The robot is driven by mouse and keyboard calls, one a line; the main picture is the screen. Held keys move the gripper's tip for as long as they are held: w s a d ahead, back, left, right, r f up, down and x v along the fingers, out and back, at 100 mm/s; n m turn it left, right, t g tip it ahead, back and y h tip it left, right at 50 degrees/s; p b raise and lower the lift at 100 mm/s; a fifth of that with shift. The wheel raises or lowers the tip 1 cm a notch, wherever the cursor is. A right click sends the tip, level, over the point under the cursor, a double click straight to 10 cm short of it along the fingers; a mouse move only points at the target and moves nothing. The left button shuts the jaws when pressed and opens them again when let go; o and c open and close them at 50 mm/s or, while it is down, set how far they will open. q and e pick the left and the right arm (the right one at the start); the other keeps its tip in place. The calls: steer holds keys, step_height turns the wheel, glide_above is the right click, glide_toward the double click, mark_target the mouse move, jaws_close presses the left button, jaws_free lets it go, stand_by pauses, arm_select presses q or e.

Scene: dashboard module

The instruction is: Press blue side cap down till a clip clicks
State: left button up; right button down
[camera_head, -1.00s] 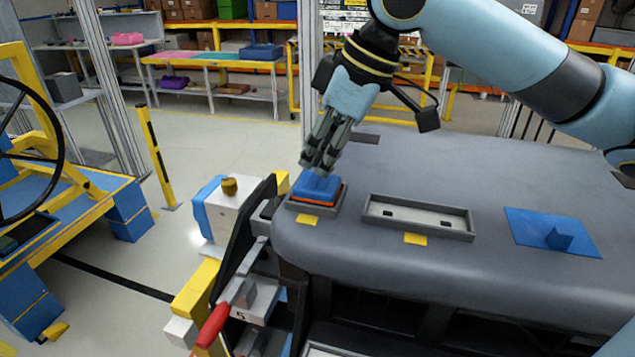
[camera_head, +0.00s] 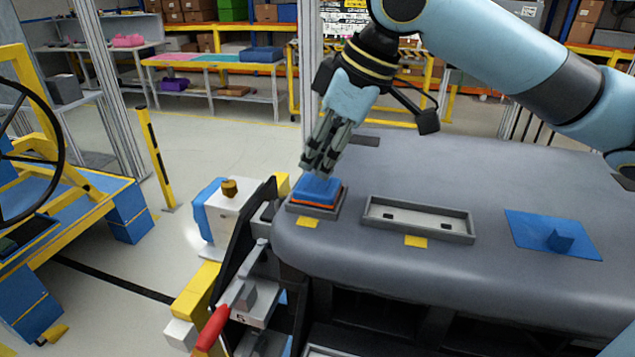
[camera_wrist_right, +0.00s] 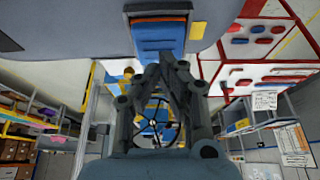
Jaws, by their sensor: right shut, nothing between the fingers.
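The blue side cap (camera_head: 316,189) sits in a small grey frame (camera_head: 332,214) at the left end of the grey dashboard (camera_head: 420,265). An orange band shows along its lower edge. My right gripper (camera_head: 313,168) is shut and empty, pointing down with its fingertips at the cap's top; whether they touch it I cannot tell. In the right wrist view the shut fingers (camera_wrist_right: 165,72) reach toward the blue cap (camera_wrist_right: 158,32). My left gripper is not in view.
Yellow tags (camera_head: 308,222) mark the dashboard. A red-handled clamp (camera_head: 212,328) stands at the front left. The dashboard top between is clear.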

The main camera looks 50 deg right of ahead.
steer(key=shift+f+b, duration=0.65)
steer(key=shift+f, duration=0.65)
stand_by(0.9)
steer(key=shift+r, duration=0.1)
step_height(320, 180, up, 3)
steer(key=p, duration=0.3)
steer(key=shift+f, duration=0.2)
steer(key=shift+r, duration=2.65)
